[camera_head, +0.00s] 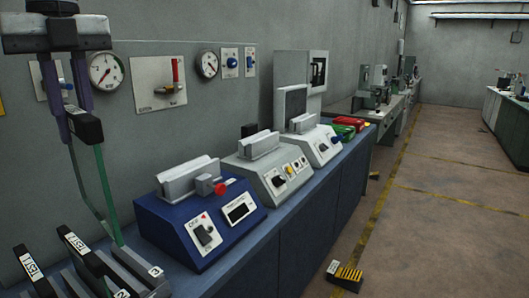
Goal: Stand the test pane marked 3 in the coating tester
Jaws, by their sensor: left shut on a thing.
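My left gripper (75,112) is at the upper left, fingers pointing down, shut on the black top grip (84,126) of a clear test pane with green edges (106,192). The pane hangs upright above the bench, left of the blue device; I cannot read a number on it. Two black-topped panes labelled TEST (78,248) stand in a rack at the lower left, whose front shows 2 and 3 (155,271). The blue device (215,218) has a pale slotted holder (190,178), red knob, display and switch. I cannot tell which device is the coating tester. My right gripper is out of view.
Two grey devices with upright slotted holders (258,145) stand farther along the bench (290,218), beyond the blue one. Red and green items (348,124) lie past them. Gauges (106,71) and a panel hang on the wall behind. The floor at right is mostly clear.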

